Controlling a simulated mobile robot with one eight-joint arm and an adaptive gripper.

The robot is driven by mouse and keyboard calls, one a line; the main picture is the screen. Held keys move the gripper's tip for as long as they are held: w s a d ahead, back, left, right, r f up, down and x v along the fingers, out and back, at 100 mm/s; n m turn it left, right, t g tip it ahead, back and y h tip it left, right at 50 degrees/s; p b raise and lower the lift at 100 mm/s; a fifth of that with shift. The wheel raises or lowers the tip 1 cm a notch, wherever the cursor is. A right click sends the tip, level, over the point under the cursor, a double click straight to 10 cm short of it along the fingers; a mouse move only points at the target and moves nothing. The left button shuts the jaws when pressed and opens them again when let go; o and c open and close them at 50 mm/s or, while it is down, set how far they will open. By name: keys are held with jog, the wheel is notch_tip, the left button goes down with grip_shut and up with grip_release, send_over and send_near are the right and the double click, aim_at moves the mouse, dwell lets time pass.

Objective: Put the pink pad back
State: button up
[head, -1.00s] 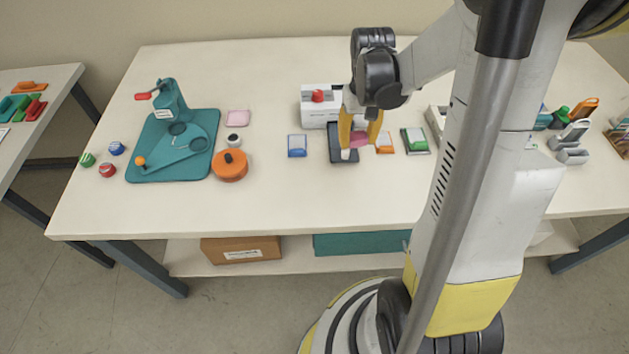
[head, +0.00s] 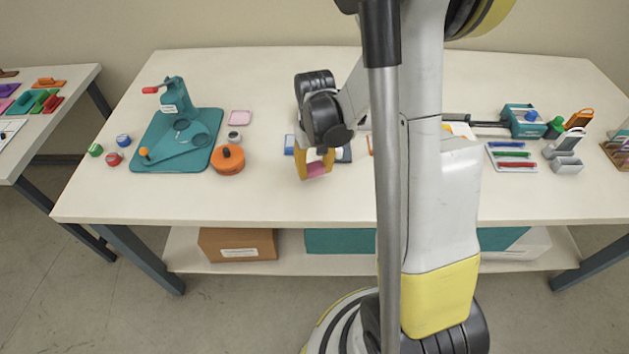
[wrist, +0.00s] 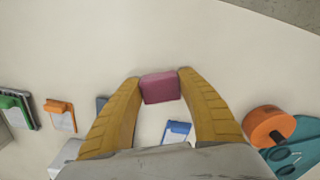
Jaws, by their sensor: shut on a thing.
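My gripper (head: 316,172) is shut on a dark pink block-shaped pad (wrist: 160,88). The pad sits between the tips of both yellow fingers (wrist: 160,92) in the wrist view, with bare table around it. In the head view the held pad shows as a pink patch (head: 315,168), partly covered by a finger. My gripper is over the front middle of the table, in front of a blue-and-white pad (head: 289,144). A separate pale pink flat square (head: 240,117) lies near the teal machine. The dark tray is mostly hidden behind my wrist.
An orange round pot (head: 228,160) and the teal machine on its base (head: 195,150) stand to the left. An orange-clipped pad (wrist: 61,115) and a green-edged pad (wrist: 18,110) show in the wrist view. The table's front middle (head: 270,200) is clear.

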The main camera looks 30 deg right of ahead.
aim_at(315, 183)
jog(key=shift+f+b, duration=0.85)
jog(key=shift+f, duration=1.15)
jog(key=shift+f, duration=0.2)
jog(key=o, duration=1.1)
jog(key=shift+r, duration=0.1)
